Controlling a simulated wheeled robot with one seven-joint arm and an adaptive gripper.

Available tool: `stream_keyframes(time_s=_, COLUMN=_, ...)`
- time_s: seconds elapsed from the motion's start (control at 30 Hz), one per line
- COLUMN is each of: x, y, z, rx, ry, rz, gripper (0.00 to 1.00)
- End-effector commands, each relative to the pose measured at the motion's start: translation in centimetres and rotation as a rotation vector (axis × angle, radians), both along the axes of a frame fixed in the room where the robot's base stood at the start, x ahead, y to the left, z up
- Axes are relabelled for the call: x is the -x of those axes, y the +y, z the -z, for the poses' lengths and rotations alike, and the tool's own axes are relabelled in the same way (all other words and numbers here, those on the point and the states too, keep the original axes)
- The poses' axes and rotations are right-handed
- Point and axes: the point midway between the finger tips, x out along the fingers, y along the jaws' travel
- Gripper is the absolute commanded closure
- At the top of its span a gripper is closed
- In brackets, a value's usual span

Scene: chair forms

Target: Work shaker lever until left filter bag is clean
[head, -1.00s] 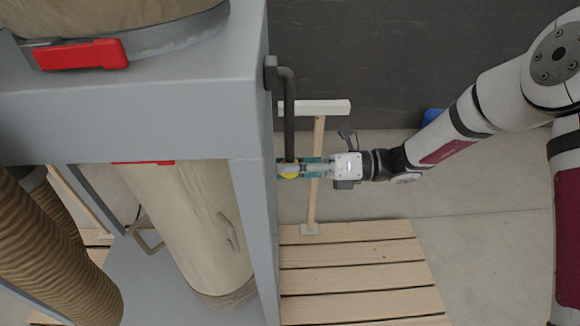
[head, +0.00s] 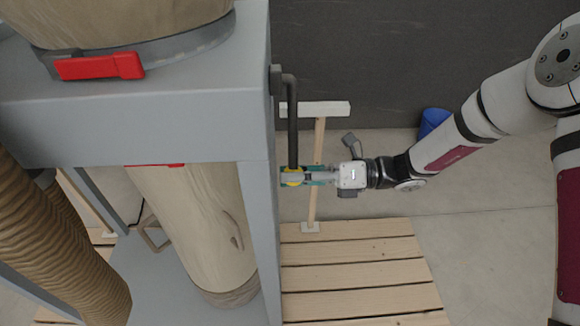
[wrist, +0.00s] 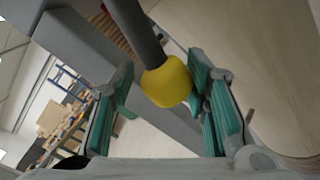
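The shaker lever (head: 292,120) is a dark bent bar on the right side of the grey frame, hanging down to a yellow knob (wrist: 167,82). My gripper (head: 296,177) is around the knob. In the wrist view the knob sits between the green finger pads, close to or touching the right pad, with a clear gap to the left pad. The gripper is open. A beige filter bag (head: 190,225) hangs below the frame's crossbar, with a wrinkle or mark on its right side. Another beige bag (head: 120,18) stands above it. I cannot tell which is the left one.
The grey frame (head: 140,125) stands close to the left of my gripper. Red latches (head: 100,66) sit on the bag bands. Brown ribbed hoses (head: 60,240) are at left. A wooden post (head: 311,210) and slatted pallet (head: 350,275) lie near the gripper. Floor at right is clear.

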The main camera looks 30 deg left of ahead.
Motion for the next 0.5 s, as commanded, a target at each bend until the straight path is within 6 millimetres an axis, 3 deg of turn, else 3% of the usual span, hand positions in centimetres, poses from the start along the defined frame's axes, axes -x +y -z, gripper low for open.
stream_keyframes(time_s=0.17, x=2.1, y=-1.1, z=-1.2, rx=-0.003, ry=0.002, rz=0.001, gripper=0.60)
stream_keyframes(time_s=0.5, x=2.2, y=-1.3, z=-1.0, rx=-0.002, ry=0.000, rz=0.001, gripper=0.60)
